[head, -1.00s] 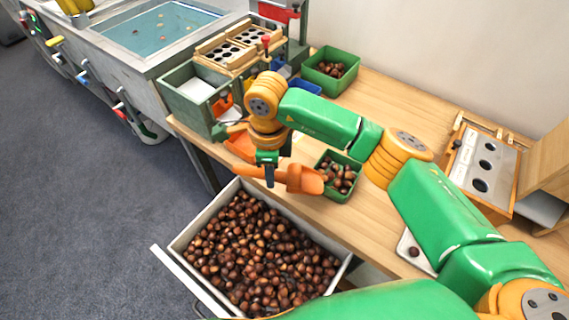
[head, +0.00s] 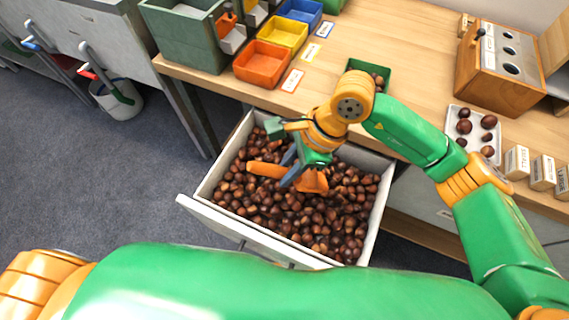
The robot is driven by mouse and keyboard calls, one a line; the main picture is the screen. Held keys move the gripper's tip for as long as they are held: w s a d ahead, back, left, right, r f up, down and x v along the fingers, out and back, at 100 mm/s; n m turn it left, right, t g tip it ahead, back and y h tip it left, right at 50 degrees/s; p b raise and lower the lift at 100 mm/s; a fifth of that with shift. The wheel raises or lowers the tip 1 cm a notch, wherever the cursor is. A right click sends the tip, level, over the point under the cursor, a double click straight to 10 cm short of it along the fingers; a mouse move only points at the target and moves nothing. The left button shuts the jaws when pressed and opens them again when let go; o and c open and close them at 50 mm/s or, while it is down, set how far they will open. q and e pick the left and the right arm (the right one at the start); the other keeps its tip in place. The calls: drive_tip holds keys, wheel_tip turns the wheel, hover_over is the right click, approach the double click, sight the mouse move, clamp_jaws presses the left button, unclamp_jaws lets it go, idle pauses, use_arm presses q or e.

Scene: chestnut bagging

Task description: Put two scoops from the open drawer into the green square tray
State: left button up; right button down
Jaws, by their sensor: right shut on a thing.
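The open drawer (head: 222,172) is full of brown chestnuts (head: 335,220). My right gripper (head: 290,168) is over the drawer, shut on an orange scoop (head: 313,182). The scoop's handle points left and its bowl lies right, low at the chestnuts; I cannot tell whether it is dug in or what it holds. The green square tray (head: 388,73) stands on the table behind my right wrist, with a few chestnuts showing in it. Its front is hidden by my arm. My left gripper is out of view.
Orange (head: 262,64), yellow (head: 283,33) and blue (head: 302,10) bins stand at the back. A white plate (head: 479,120) with several chestnuts and a wooden box with holes (head: 500,68) are at the right. Small labelled blocks (head: 541,174) stand near the right edge.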

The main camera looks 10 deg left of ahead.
sight(306, 181)
drive_tip(key=shift+h, duration=0.3)
drive_tip(key=d+f+b, duration=0.1)
drive_tip(key=f, duration=0.1)
drive_tip(key=d+f+b, duration=0.1)
drive_tip(key=f, duration=0.1)
drive_tip(key=w+d+f+b, duration=0.1)
drive_tip(key=f, duration=0.2)
drive_tip(key=shift+d+f, duration=0.1)
drive_tip(key=shift+d, duration=0.25)
drive_tip(key=w+d+f+t+h, duration=0.1)
drive_tip(key=w+d+f+h, duration=0.15)
drive_tip(key=d, duration=0.25)
drive_tip(key=r+h+p, duration=0.1)
drive_tip(key=r, duration=0.1)
drive_tip(key=s+r+h+p, duration=0.1)
drive_tip(key=r+p, duration=0.1)
drive_tip(key=a+r+t+h+p, duration=0.1)
drive_tip(key=r, duration=0.2)
drive_tip(key=shift+s+h, duration=0.15)
drive_tip(key=shift+h, duration=0.2)
drive_tip(key=shift+a+r+p, duration=0.15)
drive_tip(key=shift+r+p, duration=0.35)
drive_tip(key=shift+r, duration=0.05)
